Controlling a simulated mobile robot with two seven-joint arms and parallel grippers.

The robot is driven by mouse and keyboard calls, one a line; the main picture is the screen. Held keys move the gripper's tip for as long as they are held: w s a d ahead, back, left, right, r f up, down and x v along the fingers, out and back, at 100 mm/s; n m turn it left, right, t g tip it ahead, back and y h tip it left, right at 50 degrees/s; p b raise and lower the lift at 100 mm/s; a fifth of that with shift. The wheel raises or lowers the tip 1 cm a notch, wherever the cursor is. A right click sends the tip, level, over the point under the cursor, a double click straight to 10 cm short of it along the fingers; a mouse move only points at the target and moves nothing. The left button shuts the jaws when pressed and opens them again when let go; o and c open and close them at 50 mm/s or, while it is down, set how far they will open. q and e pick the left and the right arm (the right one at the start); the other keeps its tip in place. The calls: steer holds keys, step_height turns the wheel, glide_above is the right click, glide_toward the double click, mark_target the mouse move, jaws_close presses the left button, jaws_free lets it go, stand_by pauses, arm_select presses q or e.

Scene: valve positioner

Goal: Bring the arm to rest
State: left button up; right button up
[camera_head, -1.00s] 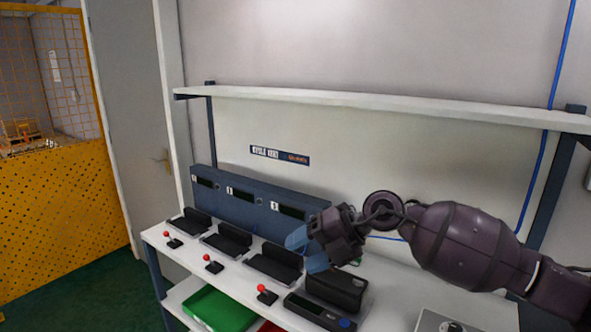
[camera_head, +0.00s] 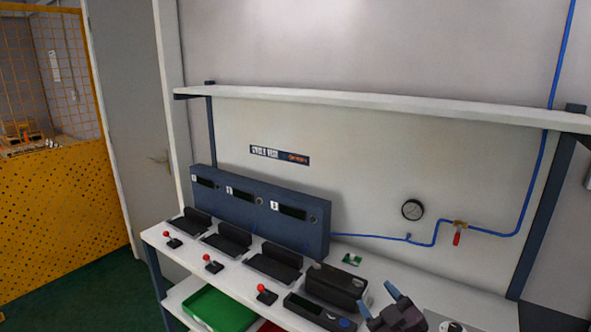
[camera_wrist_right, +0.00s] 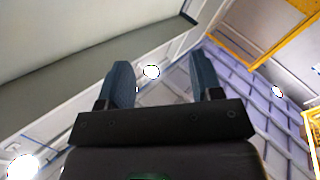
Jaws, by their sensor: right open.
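My right gripper (camera_head: 381,297) shows at the bottom of the head view, in front of the right part of the bench, its two blue fingertips apart and pointing up. In the right wrist view the two fingers (camera_wrist_right: 162,84) stand apart with nothing between them. The rest of my right arm is out of the head view. My left gripper does not show.
The white bench (camera_head: 400,271) carries a blue-grey display unit (camera_head: 262,212), several dark cradles and red-knobbed levers (camera_head: 267,294). A dark device (camera_head: 336,284) stands near the gripper. A white shelf (camera_head: 380,102) runs above. A gauge (camera_head: 412,209) and red-handled valve (camera_head: 457,237) are on the wall.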

steer(key=s+d+f+m+g+h, duration=0.2)
steer(key=s+d+f+m+h, duration=0.1)
steer(key=s+f, duration=0.8)
steer(key=s+d+f+m+g+h, duration=0.2)
steer(key=s+d+f+m, duration=0.3)
steer(key=s+d+f, duration=0.3)
steer(key=s+f+g, duration=0.1)
steer(key=s+f, duration=0.2)
steer(key=s, duration=0.2)
steer(key=shift+s+f+g+h, duration=0.2)
steer(key=shift+g+h, duration=0.1)
steer(key=shift+h, duration=0.1)
steer(key=shift+a, duration=0.1)
